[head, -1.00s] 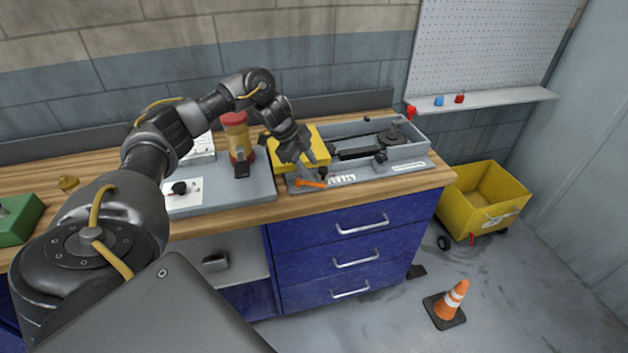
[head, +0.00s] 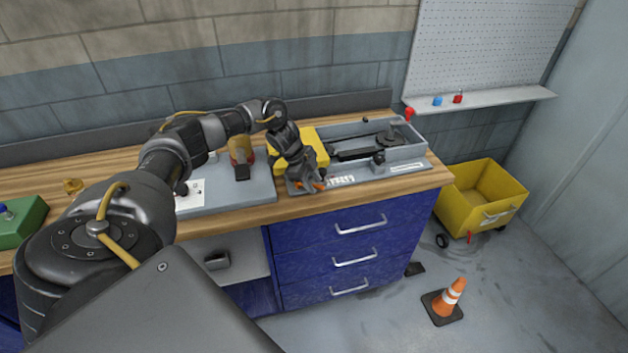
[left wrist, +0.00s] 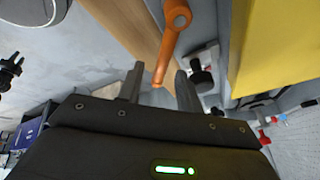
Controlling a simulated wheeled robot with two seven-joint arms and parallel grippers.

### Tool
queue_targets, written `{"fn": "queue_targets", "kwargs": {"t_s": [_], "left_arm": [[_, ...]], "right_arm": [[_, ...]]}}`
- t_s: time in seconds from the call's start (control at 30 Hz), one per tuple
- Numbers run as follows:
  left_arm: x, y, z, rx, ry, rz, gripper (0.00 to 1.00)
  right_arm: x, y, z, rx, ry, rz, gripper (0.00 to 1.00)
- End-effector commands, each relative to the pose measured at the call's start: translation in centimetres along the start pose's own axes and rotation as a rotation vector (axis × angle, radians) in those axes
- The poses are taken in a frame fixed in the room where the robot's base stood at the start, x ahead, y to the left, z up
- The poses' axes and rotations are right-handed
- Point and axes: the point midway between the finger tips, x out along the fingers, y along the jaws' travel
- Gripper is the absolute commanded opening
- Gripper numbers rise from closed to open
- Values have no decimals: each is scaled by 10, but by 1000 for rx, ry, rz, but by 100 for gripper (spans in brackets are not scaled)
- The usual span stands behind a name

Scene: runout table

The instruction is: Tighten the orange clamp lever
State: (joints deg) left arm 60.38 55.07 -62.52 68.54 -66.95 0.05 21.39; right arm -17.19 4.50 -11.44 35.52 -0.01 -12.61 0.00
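The orange clamp lever (left wrist: 170,42) shows in the left wrist view as a round hub with an arm pointing down toward my gripper. In the head view, only small orange parts of it (head: 319,186) show past my fingers. My left gripper (head: 308,185) is at the lever, at the front edge of the grey fixture (head: 346,177). In the left wrist view, its fingers (left wrist: 159,88) are apart, with the lever's free end between or just beyond the tips. I cannot tell whether they touch it. My right gripper is not in view.
A yellow block (head: 312,145) stands close behind the gripper and shows large in the left wrist view. A black knob (left wrist: 201,78) is just right of the lever there. A red and yellow cylinder (head: 241,150) stands to the left. The wooden bench (head: 235,214) ends just in front.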

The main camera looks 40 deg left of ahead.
Motion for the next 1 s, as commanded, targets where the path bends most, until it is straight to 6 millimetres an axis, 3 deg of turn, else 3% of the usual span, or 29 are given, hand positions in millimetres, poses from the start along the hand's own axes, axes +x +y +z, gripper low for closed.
{"fn": "queue_targets", "kwargs": {"t_s": [0.4, 0.67, 1.0], "left_arm": [[9, 0, 0, 0, 0, -1, 36], [9, 0, 0, 0, 0, -1, 2], [8, 1, 1, 1, 0, 0, 0]], "right_arm": [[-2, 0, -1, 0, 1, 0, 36], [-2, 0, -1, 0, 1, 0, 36], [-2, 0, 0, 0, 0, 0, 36]]}}
